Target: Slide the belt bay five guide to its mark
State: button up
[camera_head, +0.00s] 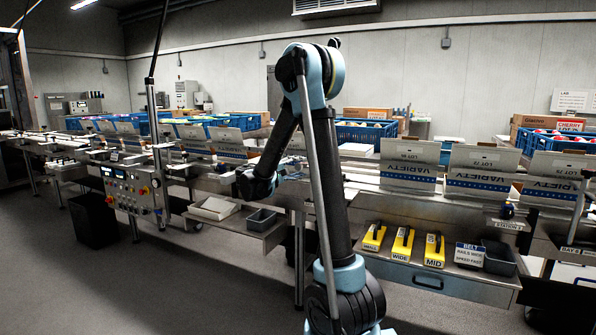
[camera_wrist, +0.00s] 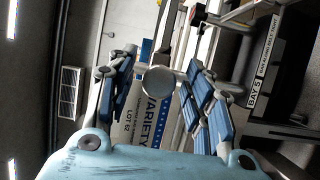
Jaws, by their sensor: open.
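My gripper (camera_head: 258,186) is in front of the packing line in the head view, at the end of my bent arm. In the wrist view my gripper (camera_wrist: 161,62) is open, with its blue-padded fingers spread on both sides. A round grey knob-like end (camera_wrist: 160,81) shows between the fingers, with a pale bar running up behind it. I cannot tell whether it touches the fingers, or for sure that it is the guide's. A "BAY 5" label (camera_wrist: 254,94) is on a dark rail to the right. The guide's mark cannot be made out.
In the head view, yellow blocks (camera_head: 403,243) marked small, wide and mid sit on a low shelf beside a dark bin (camera_head: 499,258). A control panel (camera_head: 131,188) stands left. Open floor lies in front.

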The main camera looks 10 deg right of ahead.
jog(key=shift+w+d, duration=0.1)
jog(key=shift+d, duration=0.05)
grip_shut()
jog(key=shift+s+a+f, duration=0.1)
jog(key=shift+s+a, duration=0.6)
jog(key=shift+s, duration=0.35)
grip_release()
jog(key=v, duration=1.2)
jog(key=shift+w+a, duration=0.1)
